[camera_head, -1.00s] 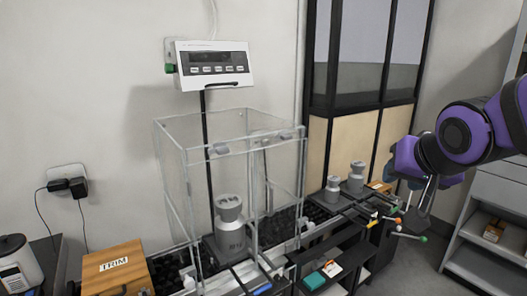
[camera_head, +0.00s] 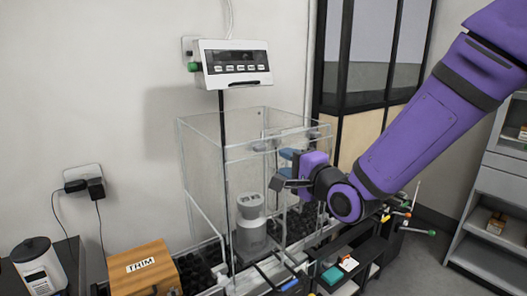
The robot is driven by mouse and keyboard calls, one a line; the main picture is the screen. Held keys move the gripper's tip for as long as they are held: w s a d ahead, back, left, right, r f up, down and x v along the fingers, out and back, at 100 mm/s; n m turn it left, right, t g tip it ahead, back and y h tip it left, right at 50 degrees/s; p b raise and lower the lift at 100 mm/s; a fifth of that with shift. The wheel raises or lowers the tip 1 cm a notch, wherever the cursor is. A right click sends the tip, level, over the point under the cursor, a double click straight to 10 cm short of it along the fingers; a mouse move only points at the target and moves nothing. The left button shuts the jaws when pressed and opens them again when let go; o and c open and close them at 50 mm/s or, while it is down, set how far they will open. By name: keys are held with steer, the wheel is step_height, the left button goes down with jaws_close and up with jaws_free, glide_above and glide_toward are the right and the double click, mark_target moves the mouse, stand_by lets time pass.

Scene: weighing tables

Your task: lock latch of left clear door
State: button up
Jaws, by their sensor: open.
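The clear weighing enclosure (camera_head: 205,165) stands in the middle of the head view, with see-through walls and pale edges. A grey metal weight (camera_head: 251,222) stands upright inside it. My gripper (camera_head: 280,168) is open at the front right of the enclosure, near its upper part. Its dark fingers point left, and I cannot tell whether they touch the clear panel. My purple wrist hides part of the front right side. I cannot make out the left door's latch or its state for sure.
A display unit (camera_head: 235,63) stands on a post behind the enclosure. A wooden TRIM box (camera_head: 144,270) and a white container (camera_head: 37,266) are at lower left. A black rack (camera_head: 345,262) with small items is at lower right. Grey shelves (camera_head: 488,215) stand at far right.

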mark_target(262, 150)
steer(key=x, duration=1)
jaws_close()
